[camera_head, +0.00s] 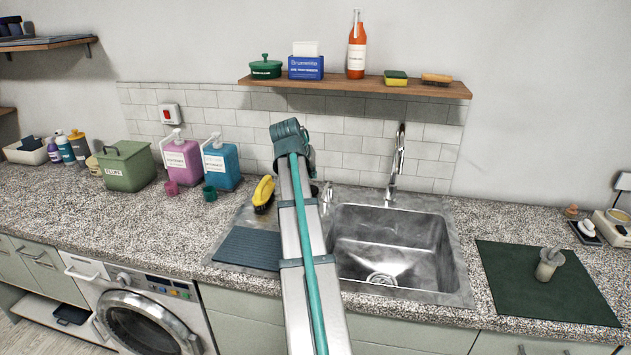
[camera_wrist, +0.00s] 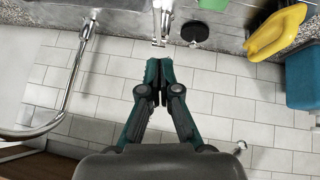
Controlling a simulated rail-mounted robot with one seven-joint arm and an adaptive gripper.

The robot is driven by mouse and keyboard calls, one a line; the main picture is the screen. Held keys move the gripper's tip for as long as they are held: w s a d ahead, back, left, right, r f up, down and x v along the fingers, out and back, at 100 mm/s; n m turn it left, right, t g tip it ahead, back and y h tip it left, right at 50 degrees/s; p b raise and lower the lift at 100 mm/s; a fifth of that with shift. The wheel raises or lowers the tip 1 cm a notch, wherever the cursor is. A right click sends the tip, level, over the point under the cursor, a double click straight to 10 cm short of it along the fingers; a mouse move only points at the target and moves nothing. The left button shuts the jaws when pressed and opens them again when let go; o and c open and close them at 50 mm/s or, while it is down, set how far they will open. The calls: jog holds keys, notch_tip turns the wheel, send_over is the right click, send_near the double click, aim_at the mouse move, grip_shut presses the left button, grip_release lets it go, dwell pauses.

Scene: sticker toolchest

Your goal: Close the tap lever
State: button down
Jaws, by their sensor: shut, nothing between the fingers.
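The chrome tap lever (camera_head: 327,192) stands at the back left of the sink, just right of my arm in the head view. In the wrist view the lever (camera_wrist: 161,22) is at the top middle, upright in the picture. The curved chrome tap spout (camera_head: 395,165) rises behind the sink and also shows at the left of the wrist view (camera_wrist: 72,85). My gripper (camera_wrist: 158,68) is shut and empty, its fingertips just short of the lever with a small gap in the picture. In the head view my arm hides most of the gripper.
The steel sink (camera_head: 390,240) lies right of my arm. A yellow brush (camera_head: 264,194), a blue bottle (camera_head: 222,167) and a purple bottle (camera_head: 184,162) stand to the left. A wooden shelf (camera_head: 350,86) overhangs the tiled wall. A dark green mat (camera_head: 545,285) lies at right.

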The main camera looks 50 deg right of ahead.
jog(key=shift+s+a+r, duration=0.15)
jog(key=shift+a+r, duration=0.2)
jog(key=shift+r, duration=0.05)
jog(key=c, duration=1.8)
grip_release()
jog(key=shift+a+r, duration=0.2)
jog(key=o, duration=0.7)
jog(key=shift+a+r, duration=0.1)
jog(key=shift+r, duration=0.05)
jog(key=shift+s, duration=0.15)
